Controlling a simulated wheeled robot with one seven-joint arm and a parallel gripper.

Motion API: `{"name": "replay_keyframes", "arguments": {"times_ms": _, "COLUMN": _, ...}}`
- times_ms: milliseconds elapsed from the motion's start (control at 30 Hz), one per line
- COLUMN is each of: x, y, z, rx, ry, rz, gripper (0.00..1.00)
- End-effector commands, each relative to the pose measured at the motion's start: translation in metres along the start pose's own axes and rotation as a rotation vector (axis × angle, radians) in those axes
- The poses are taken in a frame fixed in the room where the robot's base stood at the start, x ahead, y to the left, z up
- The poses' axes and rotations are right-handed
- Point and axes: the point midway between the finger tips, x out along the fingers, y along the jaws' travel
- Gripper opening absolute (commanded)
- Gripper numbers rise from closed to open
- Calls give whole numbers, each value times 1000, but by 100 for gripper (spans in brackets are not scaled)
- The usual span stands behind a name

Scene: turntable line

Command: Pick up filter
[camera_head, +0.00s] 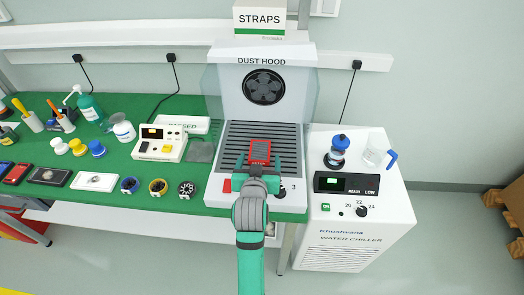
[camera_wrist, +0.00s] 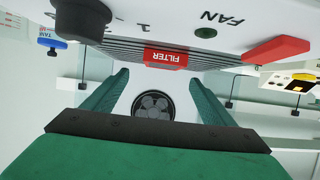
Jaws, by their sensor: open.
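The filter (camera_head: 260,152) is a dark grey panel with a red frame and a red front tab marked FILTER. It lies in the slatted bed of the dust hood (camera_head: 225,170), near the front. In the wrist view, which is upside down, its red tab (camera_wrist: 166,57) shows just beyond the fingertips, roughly between them in the picture. My gripper (camera_head: 259,172) is in front of the filter, over the hood's front edge. In the wrist view its two green fingers (camera_wrist: 160,85) are spread apart with nothing between them. Whether they touch the filter cannot be told.
The hood's front panel carries a red switch (camera_head: 227,186), a green FAN button (camera_wrist: 205,33) and a black knob (camera_wrist: 80,18). A water chiller (camera_head: 355,215) stands close on the right. A tester box (camera_head: 160,143) and several small pots stand on the left bench.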

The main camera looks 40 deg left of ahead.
Motion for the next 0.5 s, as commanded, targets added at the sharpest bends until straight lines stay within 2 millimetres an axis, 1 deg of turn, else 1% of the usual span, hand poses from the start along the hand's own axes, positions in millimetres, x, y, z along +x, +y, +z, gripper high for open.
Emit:
{"name": "replay_keyframes", "arguments": {"times_ms": 67, "x": 9, "y": 0, "z": 0, "rx": 0, "ry": 0, "rz": -1, "gripper": 78}}
{"name": "replay_keyframes", "arguments": {"times_ms": 267, "x": 20, "y": -1, "z": 1, "rx": 0, "ry": 0, "rz": 0, "gripper": 78}}
{"name": "replay_keyframes", "arguments": {"times_ms": 500, "x": 52, "y": -2, "z": 7, "rx": 0, "ry": 1, "rz": 2, "gripper": 78}}
